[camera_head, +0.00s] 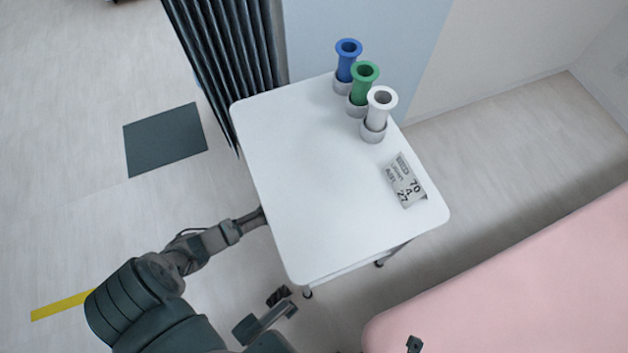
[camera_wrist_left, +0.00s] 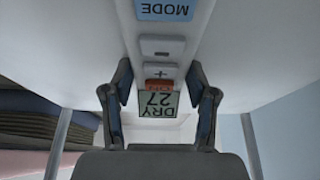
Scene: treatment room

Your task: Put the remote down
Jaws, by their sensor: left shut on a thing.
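The remote (camera_wrist_left: 160,62) shows in the left wrist view, pale, with a blue MODE key, minus and plus keys, a red ON key and a display that reads DRY 27. My left gripper (camera_wrist_left: 159,84) is shut on it, one finger on each side. In the head view my left arm reaches to the left edge of the white table (camera_head: 310,180), and its fingers and the remote are hidden there. Dark parts of mine (camera_head: 265,320) show at the bottom; I cannot tell how the right gripper's fingers stand.
Blue (camera_head: 346,62), green (camera_head: 362,84) and white (camera_head: 378,108) tubes stand in holders along the table's back right side. A card with black print (camera_head: 405,182) lies at its right edge. The table's middle and left are clear. A pink bed (camera_head: 520,290) is at right.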

